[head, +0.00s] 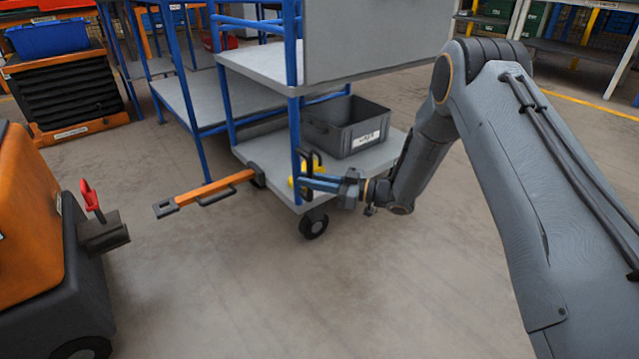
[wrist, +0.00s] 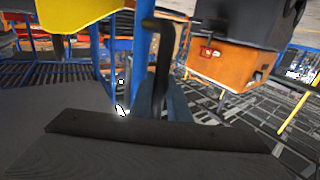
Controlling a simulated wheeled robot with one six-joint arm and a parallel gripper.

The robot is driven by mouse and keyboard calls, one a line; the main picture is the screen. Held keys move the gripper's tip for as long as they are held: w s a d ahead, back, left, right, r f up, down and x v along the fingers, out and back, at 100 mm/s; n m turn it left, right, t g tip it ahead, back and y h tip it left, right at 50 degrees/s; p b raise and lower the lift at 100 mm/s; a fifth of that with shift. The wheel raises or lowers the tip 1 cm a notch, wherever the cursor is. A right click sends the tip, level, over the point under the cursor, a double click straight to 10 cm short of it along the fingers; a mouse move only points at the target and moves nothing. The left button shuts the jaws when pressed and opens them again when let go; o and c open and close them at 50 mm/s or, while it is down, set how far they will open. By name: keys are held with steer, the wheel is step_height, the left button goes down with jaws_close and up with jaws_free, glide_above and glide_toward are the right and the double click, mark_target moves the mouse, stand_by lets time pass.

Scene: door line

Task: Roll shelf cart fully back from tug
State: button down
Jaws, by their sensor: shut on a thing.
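The shelf cart (head: 262,66) has blue posts, grey shelves and black castors. Its orange drawbar (head: 215,187) sticks out to the left, its dark end apart from the tug's grey hitch (head: 104,233). The orange and black tug (head: 30,225) stands at the left, with a red lever upright by the hitch. It also shows in the wrist view (wrist: 232,62). My gripper (head: 308,181) is at the cart's near corner post, its blue fingers shut on a black handle (wrist: 158,50). The fingers partly hide the handle.
A grey bin (head: 345,126) and a yellow item (head: 318,166) sit on the cart's lower shelf. Another blue-framed rack (head: 200,98) stands close behind the cart on the left. A black and orange cabinet (head: 70,95) with a blue bin is farther left. The floor in front is clear.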

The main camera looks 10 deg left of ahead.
steer(key=shift+w+d, duration=0.95)
steer(key=shift+w, duration=0.25)
steer(key=c, duration=1.7)
jaws_free()
steer(key=shift+w+d, duration=0.15)
steer(key=shift+d, duration=0.05)
steer(key=shift+a, duration=0.2)
steer(key=shift+s+d+p, duration=0.2)
steer(key=shift+d+p, duration=0.25)
steer(key=shift+d, duration=0.85)
steer(key=shift+s+d+p, duration=0.2)
steer(key=shift+d+p, duration=0.3)
steer(key=shift+d, duration=0.8)
steer(key=shift+s+d+p, duration=0.2)
steer(key=shift+d+p, duration=0.25)
steer(key=shift+d, duration=0.85)
